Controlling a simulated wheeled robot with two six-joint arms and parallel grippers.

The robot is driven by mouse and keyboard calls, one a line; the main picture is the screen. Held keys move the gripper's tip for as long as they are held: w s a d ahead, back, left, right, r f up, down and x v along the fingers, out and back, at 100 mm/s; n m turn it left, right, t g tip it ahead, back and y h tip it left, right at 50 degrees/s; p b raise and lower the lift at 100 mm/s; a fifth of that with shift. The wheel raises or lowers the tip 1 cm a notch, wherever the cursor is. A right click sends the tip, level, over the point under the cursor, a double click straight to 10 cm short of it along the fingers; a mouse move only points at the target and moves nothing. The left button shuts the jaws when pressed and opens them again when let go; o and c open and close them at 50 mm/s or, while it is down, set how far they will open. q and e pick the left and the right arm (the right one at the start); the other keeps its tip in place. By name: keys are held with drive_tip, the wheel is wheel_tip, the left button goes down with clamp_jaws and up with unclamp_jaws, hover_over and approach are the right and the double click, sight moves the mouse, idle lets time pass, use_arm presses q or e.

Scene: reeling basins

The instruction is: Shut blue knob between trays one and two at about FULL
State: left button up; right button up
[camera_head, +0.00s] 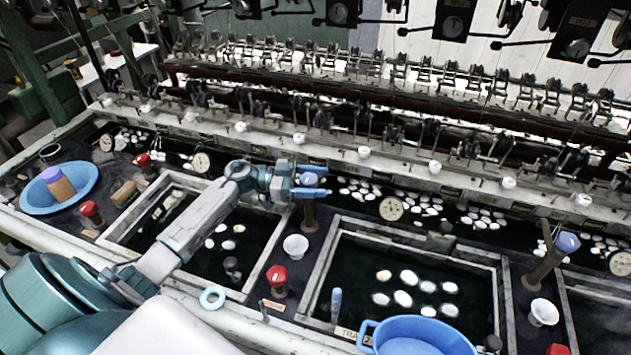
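A blue knob (309,180) tops a dark brown post (309,215) between two dark water trays. The left tray (128,218) has no label I can read; the right tray (322,262) has a partly readable label (358,337) at its front. My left gripper (318,181) reaches in from the left at the knob, one finger on its far side and one on its near side. The knob shows between the fingers. I cannot tell whether they touch it. No dial marking for FULL can be read. My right gripper is not in view.
A second blue knob (568,242) stands on a post farther right. Near the first post are a white cup (295,246) and a red knob (277,276). A blue basin (420,338) stands at the front. White cocoons float in the trays. Reeling machinery runs along the back.

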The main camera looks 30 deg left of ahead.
use_arm(q)
drive_tip(key=shift+s+a+f, duration=0.1)
drive_tip(key=shift+s+a, duration=0.05)
drive_tip(key=shift+a, duration=0.2)
drive_tip(key=b+v, duration=0.4)
drive_tip(key=v, duration=0.6)
idle(0.6)
